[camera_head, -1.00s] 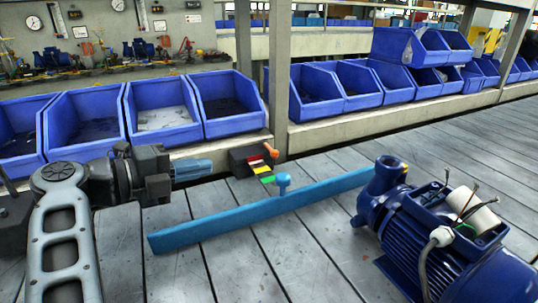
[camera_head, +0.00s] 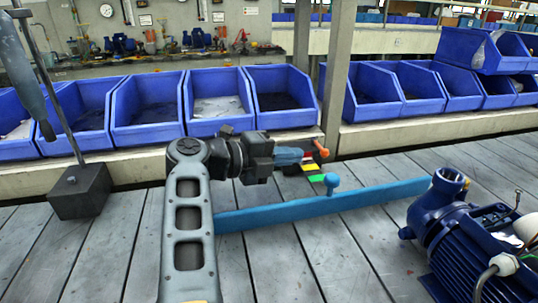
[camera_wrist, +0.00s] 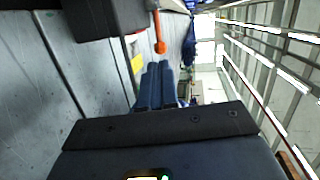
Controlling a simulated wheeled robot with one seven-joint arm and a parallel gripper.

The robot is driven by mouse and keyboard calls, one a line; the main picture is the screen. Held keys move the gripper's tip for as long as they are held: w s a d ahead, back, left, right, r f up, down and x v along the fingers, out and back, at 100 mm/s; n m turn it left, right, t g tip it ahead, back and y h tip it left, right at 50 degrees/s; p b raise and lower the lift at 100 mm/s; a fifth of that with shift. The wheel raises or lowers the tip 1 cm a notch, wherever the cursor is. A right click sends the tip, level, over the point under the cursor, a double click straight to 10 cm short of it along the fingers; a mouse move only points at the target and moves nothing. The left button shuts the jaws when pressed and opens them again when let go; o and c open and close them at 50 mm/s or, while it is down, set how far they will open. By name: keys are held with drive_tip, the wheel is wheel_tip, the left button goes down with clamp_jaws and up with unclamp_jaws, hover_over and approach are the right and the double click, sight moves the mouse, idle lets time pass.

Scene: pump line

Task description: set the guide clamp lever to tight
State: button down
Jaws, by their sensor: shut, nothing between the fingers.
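The lever also shows in the wrist view (camera_wrist: 159,38). My gripper (camera_head: 301,156) is shut and empty, its blue fingers overlapping the block in the head view. In the wrist view the fingertips (camera_wrist: 158,66) point at the lever's orange end, with a small gap seeming to remain.
A blue pump (camera_head: 460,235) stands at the right. Blue bins (camera_head: 147,115) line the ledge behind. A dark block with a post (camera_head: 80,190) stands at left.

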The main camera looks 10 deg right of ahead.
sight(321, 153)
drive_tip(key=shift+x, duration=2.5)
drive_tip(key=shift+r+t+p, duration=0.1)
drive_tip(key=shift+t+p, duration=0.2)
drive_tip(key=shift+p, duration=0.05)
